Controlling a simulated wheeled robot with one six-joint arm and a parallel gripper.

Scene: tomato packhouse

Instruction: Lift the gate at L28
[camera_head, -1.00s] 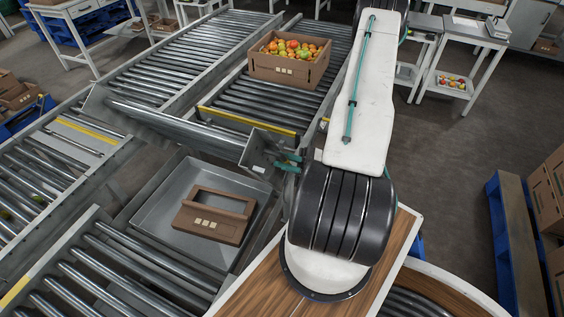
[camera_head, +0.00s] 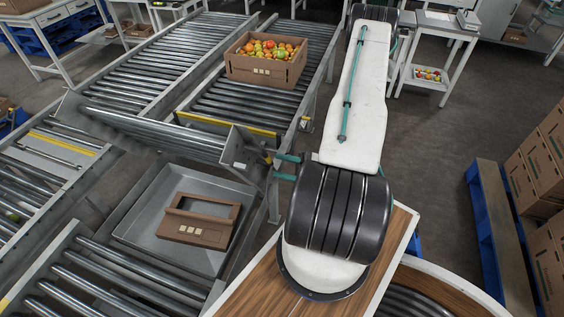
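A roller section like a gate (camera_head: 150,130) lies tilted across the gap between the left conveyor and the back lanes, ending in a grey metal end plate (camera_head: 237,150). No L28 label is readable, so I cannot confirm it is the named gate. My gripper (camera_head: 284,167) shows only as two teal fingers at the left of my arm, just right of the end plate. The fingers are apart with no object visible between them; the rest of it is hidden behind my arm. I cannot tell whether they touch the plate's fittings.
A cardboard crate of tomatoes (camera_head: 262,70) stands on the back roller lane. An apparently empty cardboard crate (camera_head: 195,236) lies in a grey metal tray (camera_head: 150,222) below the roller section. A blue pallet (camera_head: 484,225) and stacked cartons (camera_head: 540,165) stand at right. Dark floor between is clear.

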